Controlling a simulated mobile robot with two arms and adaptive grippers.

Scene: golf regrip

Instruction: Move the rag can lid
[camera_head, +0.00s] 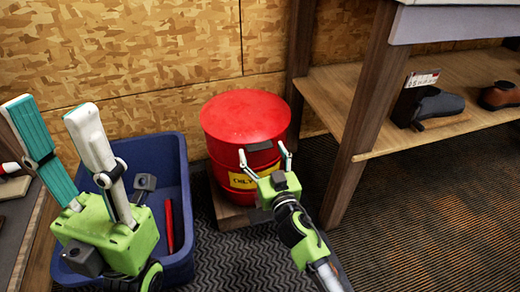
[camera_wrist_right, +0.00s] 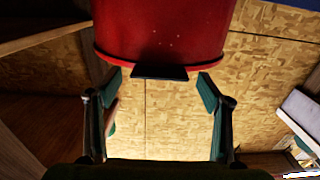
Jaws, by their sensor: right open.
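The rag can (camera_head: 232,178) is a red drum with a yellow label, standing by the wooden wall. Its red round lid (camera_head: 238,112) lies on top and looks shut, with a dark tab (camera_head: 259,146) at the front. My right gripper (camera_head: 263,152) is open in front of the can, its fingertips on either side of the tab. In the right wrist view, the tab (camera_wrist_right: 160,72) sits between the open fingers (camera_wrist_right: 160,78), with visible gaps; contact is not evident. My left gripper (camera_head: 48,108) is open and empty over the blue bin, fingers pointing up.
The blue bin (camera_head: 178,150) left of the can holds a red stick-like object (camera_head: 169,225). The can stands on a low wooden base (camera_head: 238,217). A wooden bench leg (camera_head: 362,115) and a shelf (camera_head: 330,95) with shoes are close on the right. Patterned floor is free at lower right.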

